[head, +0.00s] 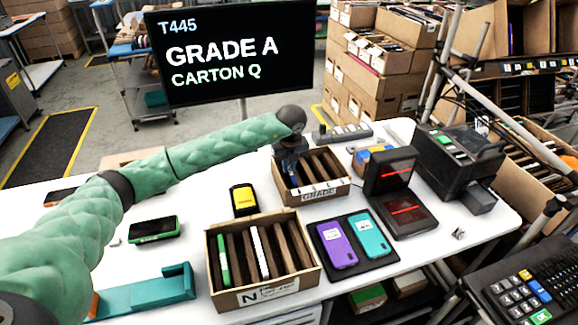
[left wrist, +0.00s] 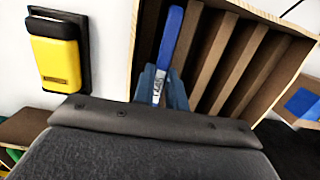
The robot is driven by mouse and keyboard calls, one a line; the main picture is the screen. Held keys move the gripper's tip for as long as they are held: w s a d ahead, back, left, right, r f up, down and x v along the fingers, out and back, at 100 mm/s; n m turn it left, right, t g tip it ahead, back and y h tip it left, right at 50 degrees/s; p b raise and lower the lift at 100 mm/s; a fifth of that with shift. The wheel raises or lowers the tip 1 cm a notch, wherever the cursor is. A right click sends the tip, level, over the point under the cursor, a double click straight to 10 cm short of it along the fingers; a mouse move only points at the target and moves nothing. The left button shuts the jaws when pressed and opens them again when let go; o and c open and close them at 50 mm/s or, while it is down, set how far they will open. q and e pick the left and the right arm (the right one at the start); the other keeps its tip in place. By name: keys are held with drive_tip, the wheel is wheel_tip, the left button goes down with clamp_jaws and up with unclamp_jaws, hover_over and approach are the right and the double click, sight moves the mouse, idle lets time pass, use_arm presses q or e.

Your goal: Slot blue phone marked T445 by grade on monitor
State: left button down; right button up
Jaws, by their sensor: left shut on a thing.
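The monitor (head: 222,60) reads T445, GRADE A, CARTON Q. My left gripper (left wrist: 163,88) is shut on a blue phone (left wrist: 172,38), seen edge-on with a small white label. In the head view the left gripper (head: 289,165) is over the left end of the rear carton (head: 318,193). My right gripper is not in view.
A front carton marked N (head: 265,294) holds a green and a white phone. Purple (head: 336,245) and teal (head: 367,236) phones lie on a dark mat. A yellow device (head: 243,199) stands left of the rear carton, a red-lit scanner (head: 403,207) to its right.

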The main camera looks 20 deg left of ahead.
use_arm(q)
drive_tip(key=shift+f+b, duration=0.25)
drive_tip(key=shift+b, duration=0.05)
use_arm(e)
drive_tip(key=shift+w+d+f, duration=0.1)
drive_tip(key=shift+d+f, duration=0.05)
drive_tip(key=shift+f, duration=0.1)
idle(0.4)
use_arm(q)
drive_tip(key=c, duration=1.3)
unclamp_jaws()
drive_tip(key=shift+c, duration=0.2)
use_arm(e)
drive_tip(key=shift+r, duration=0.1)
